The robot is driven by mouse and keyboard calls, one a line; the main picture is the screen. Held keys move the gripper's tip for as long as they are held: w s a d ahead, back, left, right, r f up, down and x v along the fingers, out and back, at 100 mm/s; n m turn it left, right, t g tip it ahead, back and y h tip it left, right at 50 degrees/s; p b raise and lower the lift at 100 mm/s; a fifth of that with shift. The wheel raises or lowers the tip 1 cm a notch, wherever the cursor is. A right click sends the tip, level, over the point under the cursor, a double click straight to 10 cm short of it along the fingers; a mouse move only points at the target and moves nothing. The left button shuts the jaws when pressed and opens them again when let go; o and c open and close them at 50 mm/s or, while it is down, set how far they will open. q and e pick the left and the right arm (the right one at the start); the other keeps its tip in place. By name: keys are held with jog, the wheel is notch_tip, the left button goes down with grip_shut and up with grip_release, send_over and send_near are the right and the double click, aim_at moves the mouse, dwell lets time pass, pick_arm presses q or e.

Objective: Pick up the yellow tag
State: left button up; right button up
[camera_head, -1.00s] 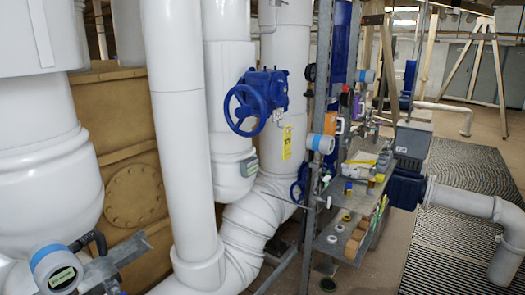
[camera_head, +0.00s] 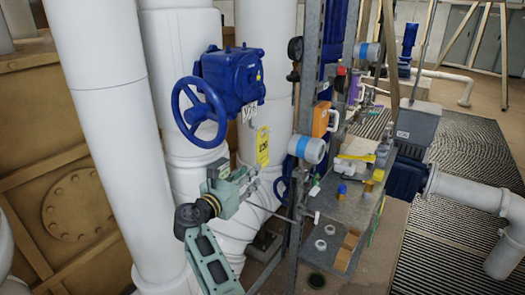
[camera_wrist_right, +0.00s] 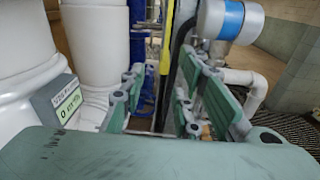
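The yellow tag (camera_head: 262,146) hangs upright below the blue valve actuator (camera_head: 230,80), in front of a white pipe. In the right wrist view the tag (camera_wrist_right: 167,38) shows as a narrow yellow strip, nearly edge-on, beyond the gap between the fingers. My right gripper (camera_head: 250,180) is just below the tag in the head view and points towards it. In the right wrist view its green fingers (camera_wrist_right: 165,85) stand apart with nothing held between them. I cannot tell the exact distance to the tag. My left gripper is not in view.
A blue handwheel (camera_head: 199,113) is left of the tag. A blue-and-white gauge (camera_head: 308,149) and a metal rack post (camera_head: 303,120) stand close to its right. A shelf (camera_head: 345,205) holds small items. Large white pipes (camera_head: 105,130) fill the left.

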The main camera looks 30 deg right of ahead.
aim_at(267, 152)
jog(key=shift+g+h, duration=0.3)
jog(key=w+d+r+b, duration=0.1)
jog(key=d, duration=0.1)
jog(key=d+r+b, duration=0.1)
jog(key=d+b, duration=0.1)
jog(key=w+d+b, duration=0.1)
jog(key=d, duration=0.1)
jog(key=shift+w+d+r, duration=0.35)
jog(key=shift+r, duration=0.05)
jog(key=shift+w+d+b, duration=0.1)
jog(key=shift+d+b, duration=0.15)
jog(key=shift+b, duration=0.1)
jog(key=shift+d+r, duration=0.1)
jog(key=shift+r, duration=0.05)
jog(key=c, duration=0.4)
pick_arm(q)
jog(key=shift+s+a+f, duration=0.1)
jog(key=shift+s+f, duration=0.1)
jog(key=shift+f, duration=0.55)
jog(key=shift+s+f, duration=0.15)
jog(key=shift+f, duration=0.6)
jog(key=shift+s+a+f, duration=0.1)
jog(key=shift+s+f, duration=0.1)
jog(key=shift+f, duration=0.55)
pick_arm(e)
grip_shut()
